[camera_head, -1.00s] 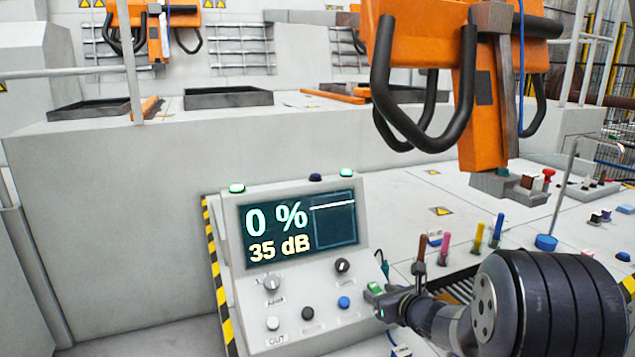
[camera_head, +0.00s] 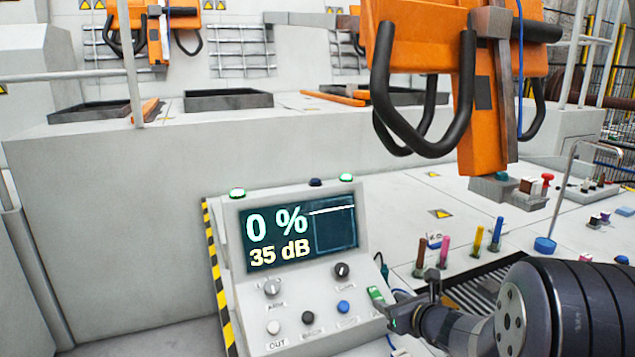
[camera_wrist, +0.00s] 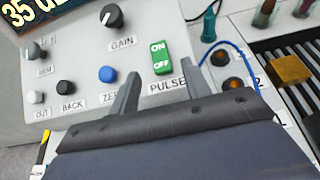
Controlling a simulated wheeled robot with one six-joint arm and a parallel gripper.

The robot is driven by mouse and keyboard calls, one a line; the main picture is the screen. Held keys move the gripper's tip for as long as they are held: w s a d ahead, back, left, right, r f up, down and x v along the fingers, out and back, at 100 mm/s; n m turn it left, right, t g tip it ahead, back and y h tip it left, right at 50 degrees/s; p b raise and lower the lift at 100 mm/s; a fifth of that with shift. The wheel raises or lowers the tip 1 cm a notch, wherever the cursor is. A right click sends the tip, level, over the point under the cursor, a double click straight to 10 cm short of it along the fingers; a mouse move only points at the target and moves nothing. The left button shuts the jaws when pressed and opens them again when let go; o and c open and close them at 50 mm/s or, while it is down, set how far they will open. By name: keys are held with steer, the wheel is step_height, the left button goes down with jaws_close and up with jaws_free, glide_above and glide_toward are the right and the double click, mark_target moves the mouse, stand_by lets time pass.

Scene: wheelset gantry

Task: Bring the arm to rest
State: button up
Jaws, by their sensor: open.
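My gripper (camera_wrist: 155,95) is open and empty in the wrist view, its two fingers apart over the lower right of the control panel. It also shows in the head view (camera_head: 408,312), at the right edge of the panel, with my dark arm behind it at lower right. The control panel (camera_head: 222,225) has a screen (camera_head: 300,236) reading 0 % and 35 dB. The green ON/OFF pulse switch (camera_wrist: 161,58) lies just beyond the fingertips, and no contact shows. The blue zero button (camera_wrist: 107,74) is left of the fingers.
A large orange hanging unit (camera_head: 485,100) with black handles hangs above the white bench at right. Colored markers (camera_head: 479,240) and a blue cable (camera_wrist: 234,56) are right of the panel. A yellow-black striped edge (camera_head: 216,285) runs along the panel's left.

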mark_target(379, 298)
steer(key=x, duration=0.5)
steer(key=shift+f, duration=0.15)
steer(key=shift+s+f+b, duration=0.1)
steer(key=shift+f+b, duration=0.1)
steer(key=shift+b, duration=0.65)
steer(key=shift+s+d+t+b, duration=0.1)
steer(key=shift+t+b, duration=0.2)
steer(key=shift+b, duration=0.15)
steer(key=shift+f+y+b, duration=0.1)
steer(key=shift+y+b, duration=0.2)
steer(key=shift+b, duration=0.55)
steer(key=t+b, duration=0.1)
steer(key=b, duration=0.2)
steer(key=t+b, duration=0.1)
steer(key=b, duration=0.2)
steer(key=shift+s+f+t+y, duration=0.15)
steer(key=shift+f+t+y, duration=0.15)
steer(key=shift+y, duration=0.1)
steer(key=t+b, duration=0.1)
steer(key=b, duration=0.1)
steer(key=shift+s+d+f+b, duration=0.1)
steer(key=shift+b, duration=0.2)
